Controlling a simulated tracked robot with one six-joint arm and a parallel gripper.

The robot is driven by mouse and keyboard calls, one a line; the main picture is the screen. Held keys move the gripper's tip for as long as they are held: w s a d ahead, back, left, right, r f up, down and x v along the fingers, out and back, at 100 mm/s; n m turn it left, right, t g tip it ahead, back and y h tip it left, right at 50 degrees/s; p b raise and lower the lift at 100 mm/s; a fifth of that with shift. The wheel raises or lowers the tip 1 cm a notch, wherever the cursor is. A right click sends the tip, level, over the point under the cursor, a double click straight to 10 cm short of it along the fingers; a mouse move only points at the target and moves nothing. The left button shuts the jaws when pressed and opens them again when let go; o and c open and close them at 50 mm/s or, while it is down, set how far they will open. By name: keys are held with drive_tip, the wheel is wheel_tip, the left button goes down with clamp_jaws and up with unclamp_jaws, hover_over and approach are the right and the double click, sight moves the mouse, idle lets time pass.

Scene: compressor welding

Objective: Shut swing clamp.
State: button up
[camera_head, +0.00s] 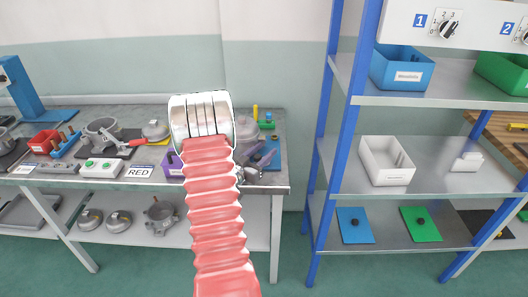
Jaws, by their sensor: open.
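My gripper (266,158) shows as dark grey jaws to the right of my red bellows-covered arm, over the right end of the workbench. Its jaws are apart, and nothing shows between them. A blue fixture plate (274,142) lies by the jaws, with a grey domed part (246,128) beside it, partly hidden by my arm. I cannot make out a swing clamp there for certain. A red-handled lever (138,142), possibly a clamp, lies by a grey round housing (103,130) on a dark plate, farther left and away from my gripper.
A blue-posted rack (342,120) stands right, with a floor gap between.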

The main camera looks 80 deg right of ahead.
drive_tip(key=v, duration=1.3)
drive_tip(key=shift+w+a, duration=0.15)
drive_tip(key=shift+a, duration=0.2)
drive_tip(key=shift+c, duration=0.5)
